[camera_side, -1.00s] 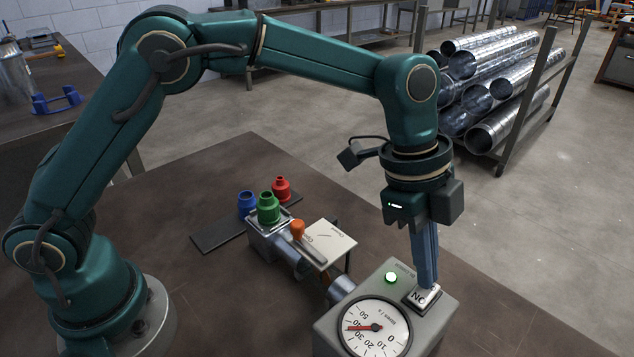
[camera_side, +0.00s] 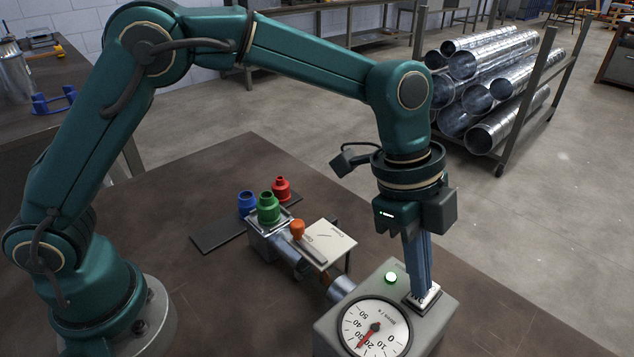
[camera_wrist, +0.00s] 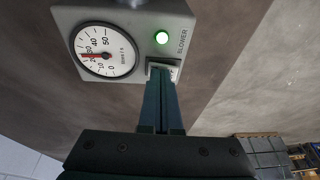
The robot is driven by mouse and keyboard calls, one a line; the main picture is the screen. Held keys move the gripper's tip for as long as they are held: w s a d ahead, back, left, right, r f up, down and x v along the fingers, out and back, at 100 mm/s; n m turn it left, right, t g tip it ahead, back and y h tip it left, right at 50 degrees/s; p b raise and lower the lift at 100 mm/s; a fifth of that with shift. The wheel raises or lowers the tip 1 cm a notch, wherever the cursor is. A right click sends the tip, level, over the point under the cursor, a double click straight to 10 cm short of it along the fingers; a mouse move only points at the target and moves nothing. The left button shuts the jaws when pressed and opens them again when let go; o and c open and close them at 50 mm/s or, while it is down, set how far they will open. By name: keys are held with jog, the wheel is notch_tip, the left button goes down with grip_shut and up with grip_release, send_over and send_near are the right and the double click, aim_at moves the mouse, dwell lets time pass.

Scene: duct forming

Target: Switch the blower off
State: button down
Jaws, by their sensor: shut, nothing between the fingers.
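The blower box (camera_side: 335,325) is a grey housing at the lower right of the side view. It also shows at the top of the wrist view (camera_wrist: 125,17), lettered BLOWER. Its rocker switch (camera_side: 434,296) is partly covered by my fingertips; the white switch shows at the fingertips in the wrist view (camera_wrist: 173,68). My gripper (camera_side: 423,290) is shut and empty, its blue fingers pointing down at the switch and seemingly touching it. The lamp (camera_side: 391,278) glows green. The round gauge (camera_side: 375,327) has its red needle between 20 and 30.
A pipe with an orange-handled damper (camera_side: 298,231) and a white plate (camera_side: 329,243) lies left of the box. Blue, green (camera_side: 268,211) and red fittings stand behind it. A rack of metal ducts (camera_side: 490,85) stands beyond the table.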

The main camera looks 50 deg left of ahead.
jog(key=shift+r, duration=0.1)
jog(key=d+v, duration=0.1)
jog(key=v, duration=1.2)
jog(key=shift+s+r, duration=0.3)
jog(key=shift+r, duration=0.15)
jog(key=shift+w+d+r, duration=0.1)
jog(key=shift+w+r, duration=0.05)
jog(key=shift+w, duration=0.45)
